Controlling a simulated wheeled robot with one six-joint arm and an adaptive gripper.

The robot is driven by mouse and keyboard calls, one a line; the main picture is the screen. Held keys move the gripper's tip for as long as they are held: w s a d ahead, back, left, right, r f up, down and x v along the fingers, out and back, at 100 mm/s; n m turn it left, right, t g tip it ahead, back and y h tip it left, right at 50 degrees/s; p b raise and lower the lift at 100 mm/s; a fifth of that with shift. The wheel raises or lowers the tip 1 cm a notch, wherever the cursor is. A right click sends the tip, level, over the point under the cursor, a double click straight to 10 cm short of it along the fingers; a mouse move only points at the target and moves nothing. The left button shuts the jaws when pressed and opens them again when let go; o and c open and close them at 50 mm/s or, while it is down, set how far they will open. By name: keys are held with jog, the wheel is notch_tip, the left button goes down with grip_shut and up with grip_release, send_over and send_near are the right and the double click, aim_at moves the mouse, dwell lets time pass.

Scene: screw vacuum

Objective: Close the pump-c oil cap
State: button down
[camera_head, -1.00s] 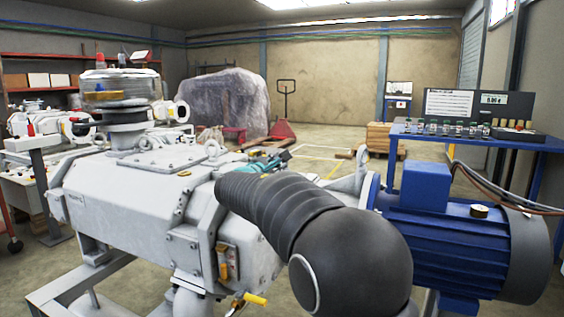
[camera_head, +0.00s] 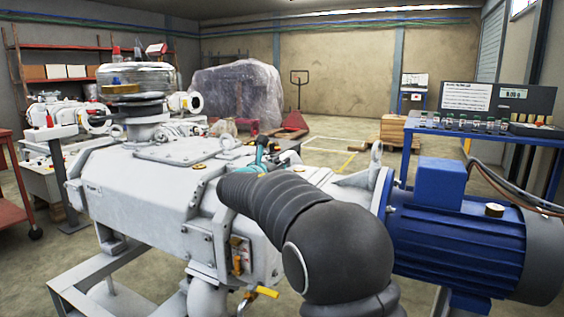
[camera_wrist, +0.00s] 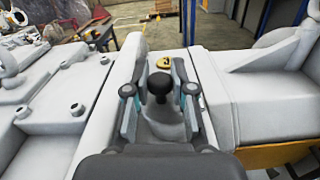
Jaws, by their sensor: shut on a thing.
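The black oil cap (camera_wrist: 160,85), a round knob, shows in the middle of the wrist view, over the light grey pump housing (camera_wrist: 208,75). My gripper (camera_wrist: 161,92) has its two teal and dark fingers on either side of the cap and is shut on it. How the cap's underside meets the housing is hidden. In the head view the pump (camera_head: 140,200) is a large grey body, and my gripper (camera_head: 262,158) shows only as a small teal and dark part behind my dark arm. The cap cannot be made out there.
A small brass fitting (camera_wrist: 163,62) sits just beyond the cap. A blue motor (camera_head: 455,240) stands at the pump's right end. A blue table (camera_head: 480,138) with a panel and small bottles is behind it. Lifting eyes and bolts rise from the pump top.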

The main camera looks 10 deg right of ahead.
jog(key=shift+f+n, duration=0.3)
jog(key=shift+n, duration=0.2)
jog(key=c, duration=1)
grip_release()
jog(key=shift+a+r, duration=0.1)
jog(key=shift+s+a, duration=0.2)
jog(key=v, duration=1.1)
jog(key=shift+s, duration=0.15)
